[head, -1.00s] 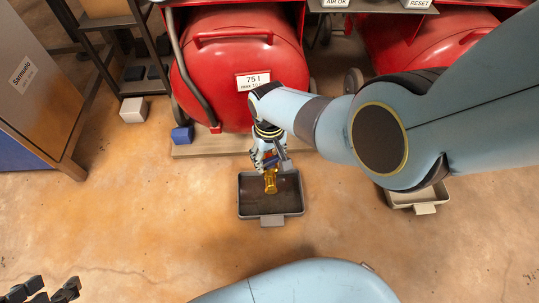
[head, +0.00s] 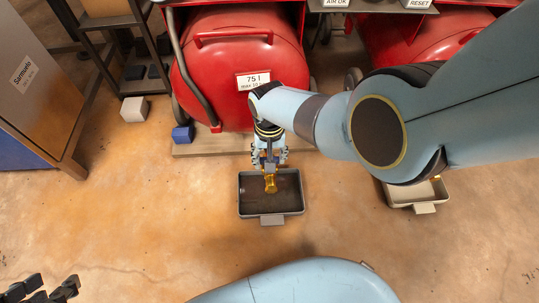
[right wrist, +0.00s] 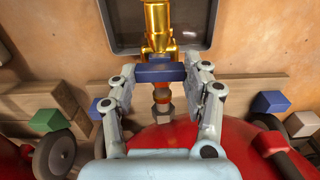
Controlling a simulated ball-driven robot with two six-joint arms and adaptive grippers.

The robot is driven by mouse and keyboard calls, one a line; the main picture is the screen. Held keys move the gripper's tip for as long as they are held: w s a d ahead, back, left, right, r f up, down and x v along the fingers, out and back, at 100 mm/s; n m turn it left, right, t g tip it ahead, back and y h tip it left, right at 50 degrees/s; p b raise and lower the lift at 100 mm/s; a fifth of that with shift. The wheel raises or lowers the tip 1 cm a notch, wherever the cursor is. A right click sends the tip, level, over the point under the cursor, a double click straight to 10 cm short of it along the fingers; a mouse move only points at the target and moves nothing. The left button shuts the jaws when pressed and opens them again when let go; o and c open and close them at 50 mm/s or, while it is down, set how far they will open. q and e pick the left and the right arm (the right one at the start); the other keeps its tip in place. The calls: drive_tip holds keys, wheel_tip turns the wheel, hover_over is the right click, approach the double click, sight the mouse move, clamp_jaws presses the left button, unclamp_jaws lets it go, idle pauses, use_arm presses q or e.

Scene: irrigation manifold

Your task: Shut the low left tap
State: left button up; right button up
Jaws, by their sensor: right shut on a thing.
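The low left tap (head: 270,183) is brass and sits under the left red tank, above a dark drip tray (head: 272,219). It also shows in the right wrist view (right wrist: 158,25). Its blue lever (right wrist: 160,73) lies crosswise over the brass body there. My right gripper (head: 269,160) is shut on the lever, with a finger at each end of it; it also shows in the right wrist view (right wrist: 161,80). In the head view the arm and gripper partly hide the tap. My left gripper (head: 45,291) is empty at the bottom left, its dark fingers apart.
The red tank (head: 232,65) stands on a wooden board (head: 200,149) behind the tap. A second red tank (head: 425,40) and a pale tray (head: 411,193) are at the right. A blue block (head: 182,134) and a white block (head: 134,109) lie left.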

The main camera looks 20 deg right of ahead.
drive_tip(key=o, duration=1.2)
drive_tip(key=shift+c, duration=0.2)
drive_tip(key=shift+r, duration=3.75)
